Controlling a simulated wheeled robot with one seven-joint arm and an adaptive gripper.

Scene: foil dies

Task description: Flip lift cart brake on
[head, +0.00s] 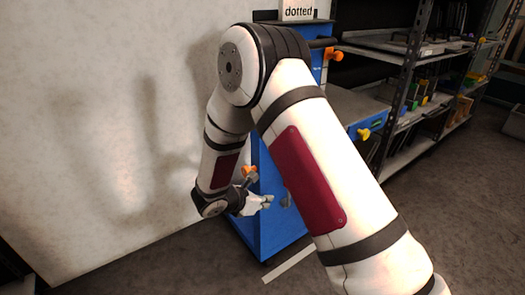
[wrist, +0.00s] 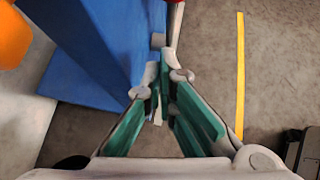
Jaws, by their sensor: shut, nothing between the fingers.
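The blue lift cart (head: 265,238) stands against the pale wall in the head view, partly hidden behind my arm. My gripper (head: 268,201) is low in front of its blue face, beside a small grey part (head: 286,200) on that face. In the wrist view my gripper (wrist: 166,88) has its fingertips together, with nothing seen between them. Just beyond the tips are a grey stub (wrist: 158,40) on the blue cart body (wrist: 100,40) and a thin red and pale piece (wrist: 175,14). I cannot tell which part is the brake or how it is set.
Orange knobs (head: 333,54) and a yellow knob (head: 364,133) stick out near the cart. Dark metal shelving (head: 408,75) with trays and small parts stands at right. A yellow floor line (wrist: 240,75) runs right of my gripper. Open floor lies at right.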

